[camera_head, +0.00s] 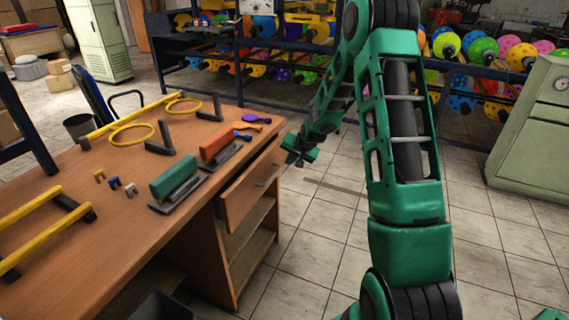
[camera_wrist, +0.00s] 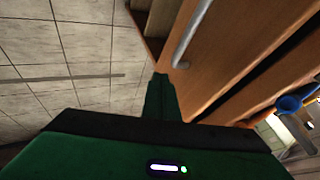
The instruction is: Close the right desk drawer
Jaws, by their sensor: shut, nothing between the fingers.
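The right desk drawer (camera_head: 250,187) is a wooden drawer under the desk's right end, and it stands partly open. Its front carries a grey metal handle (camera_head: 268,178), which shows close up in the wrist view (camera_wrist: 190,38). My gripper (camera_head: 300,158) is shut and empty, just right of the drawer front near its far end. In the wrist view my gripper's closed fingers (camera_wrist: 160,85) point toward the drawer front (camera_wrist: 225,50), close to the lower end of the handle. I cannot tell whether they touch it.
The wooden desk (camera_head: 110,235) holds a green-topped tool (camera_head: 174,177), an orange-topped tool (camera_head: 217,142), yellow rings and yellow bars. Open shelves (camera_head: 250,245) lie below the drawer. Tiled floor (camera_head: 320,215) right of the desk is clear. A pale green cabinet (camera_head: 535,140) stands far right.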

